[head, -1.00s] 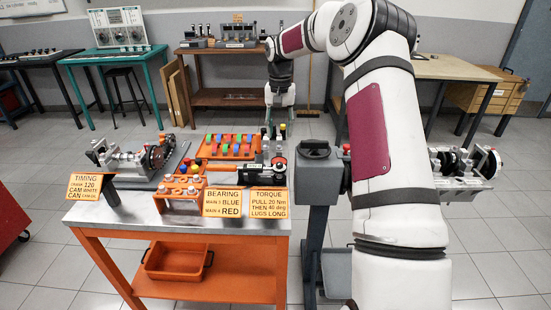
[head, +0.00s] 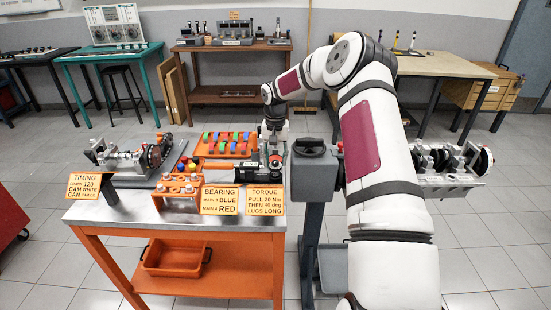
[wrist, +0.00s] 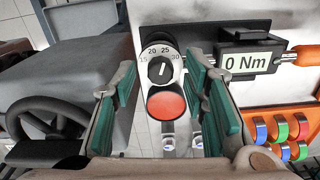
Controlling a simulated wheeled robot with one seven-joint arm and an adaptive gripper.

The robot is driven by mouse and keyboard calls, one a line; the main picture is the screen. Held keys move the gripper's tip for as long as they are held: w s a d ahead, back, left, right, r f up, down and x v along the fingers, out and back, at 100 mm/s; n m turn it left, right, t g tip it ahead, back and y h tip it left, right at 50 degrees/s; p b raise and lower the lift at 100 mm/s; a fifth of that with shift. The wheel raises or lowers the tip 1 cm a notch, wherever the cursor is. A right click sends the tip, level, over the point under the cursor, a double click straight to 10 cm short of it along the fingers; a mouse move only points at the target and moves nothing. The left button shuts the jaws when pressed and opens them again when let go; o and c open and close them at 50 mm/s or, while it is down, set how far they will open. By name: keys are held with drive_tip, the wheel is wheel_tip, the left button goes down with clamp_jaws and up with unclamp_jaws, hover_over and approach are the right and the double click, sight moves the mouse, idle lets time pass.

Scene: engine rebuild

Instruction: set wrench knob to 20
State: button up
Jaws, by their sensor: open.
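The wrench knob (wrist: 161,69) is a black dial with a white pointer on a pale disc marked 15, 20, 25 and 30. The pointer tilts slightly right of upright, towards the 25. A round red button (wrist: 166,103) sits just below the knob. The wrench's display (wrist: 249,63) reads 0 Nm. My gripper (wrist: 161,65) is open, with its green-padded fingers on either side of the knob in the picture; I cannot tell how far above it they are. In the head view my gripper (head: 274,152) points down over the wrench (head: 250,173), hiding much of the knob end.
The bench (head: 150,216) also holds an orange rack (head: 224,163) of coloured shells and, further left, an engine assembly (head: 135,160). The TORQUE sign (head: 265,199) stands at the front edge.

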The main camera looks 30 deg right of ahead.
clamp_jaws()
drive_tip(key=n+b, duration=0.1)
drive_tip(key=n, duration=0.2)
drive_tip(key=shift+n+b, duration=0.35)
drive_tip(key=shift+n, duration=0.05)
drive_tip(key=shift+n+b, duration=0.5)
drive_tip(key=shift+n, duration=1.4)
